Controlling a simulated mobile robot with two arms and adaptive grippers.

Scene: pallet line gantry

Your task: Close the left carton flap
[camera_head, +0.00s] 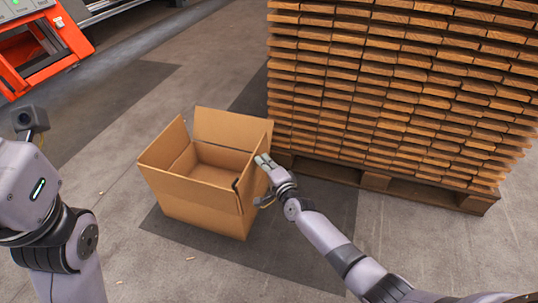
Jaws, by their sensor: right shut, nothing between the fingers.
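An open brown carton (195,200) stands on the floor in the middle of the head view. Its left flap (162,144) stands up along the left side. The back flap (232,128) stands upright too, and the right flap (254,160) is up beside my right gripper. The inside of the carton shows and looks empty. My right gripper (264,162) is shut and empty at the carton's right side, by the right flap; I cannot tell whether it touches it. My left arm is at the left edge, apart from the carton, and its gripper fingers do not show.
A tall stack of wooden boards (400,80) on a pallet (375,183) stands close behind and right of the carton. An orange machine (40,50) is at the top left. The floor left and in front of the carton is mostly clear, with a few small scraps.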

